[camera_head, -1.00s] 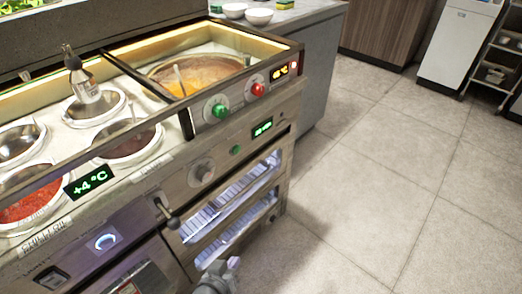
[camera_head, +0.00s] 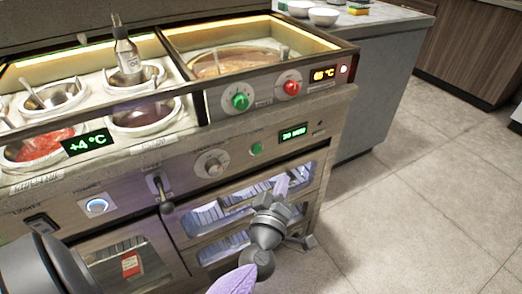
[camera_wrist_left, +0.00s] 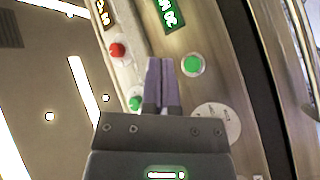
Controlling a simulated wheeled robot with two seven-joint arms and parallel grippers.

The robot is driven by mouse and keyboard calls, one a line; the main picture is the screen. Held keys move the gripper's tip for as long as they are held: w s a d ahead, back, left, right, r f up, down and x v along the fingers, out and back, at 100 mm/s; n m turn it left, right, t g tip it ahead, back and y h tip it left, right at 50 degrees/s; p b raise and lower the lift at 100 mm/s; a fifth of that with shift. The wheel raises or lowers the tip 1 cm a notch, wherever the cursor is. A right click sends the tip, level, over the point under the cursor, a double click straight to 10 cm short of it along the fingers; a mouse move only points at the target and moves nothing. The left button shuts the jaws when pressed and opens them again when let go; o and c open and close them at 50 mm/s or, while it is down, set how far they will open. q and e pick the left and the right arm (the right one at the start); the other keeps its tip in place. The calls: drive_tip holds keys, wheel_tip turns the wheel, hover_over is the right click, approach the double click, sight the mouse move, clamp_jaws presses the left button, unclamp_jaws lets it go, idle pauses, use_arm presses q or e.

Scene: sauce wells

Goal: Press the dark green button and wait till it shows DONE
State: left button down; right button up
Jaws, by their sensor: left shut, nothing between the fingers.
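The dark green button (camera_head: 256,149) is a small round button on the steel front panel, left of a small green-lit display (camera_head: 294,133). The display seems to start with 30; the rest is too small to read. In the left wrist view the button (camera_wrist_left: 192,65) is lit green and sits just right of the fingertips. My left gripper (camera_head: 281,186) is in front of the glass drawers, below and right of the button in the head view. Its purple fingers (camera_wrist_left: 161,68) are shut together and empty. Contact with the button is not seen. My right gripper is not in view.
A green knob (camera_head: 240,101) and a red knob (camera_head: 291,88) sit above the button. A grey dial (camera_head: 211,164) is to its left, and a lever (camera_head: 163,193) sticks out further left. Sauce wells fill the counter top. Open floor lies to the right.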

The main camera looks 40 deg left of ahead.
sight(257, 149)
use_arm(q)
drive_tip(key=w+a, duration=0.1)
drive_tip(key=a, duration=0.1)
drive_tip(key=w+a+b, duration=0.1)
drive_tip(key=a, duration=0.2)
drive_tip(key=w+a, duration=0.1)
drive_tip(key=a, duration=0.2)
drive_tip(key=shift+w, duration=0.15)
idle(0.5)
idle(0.9)
drive_tip(key=shift+a, duration=0.1)
idle(0.4)
drive_tip(key=shift+w+a, duration=0.1)
drive_tip(key=shift+a, duration=0.2)
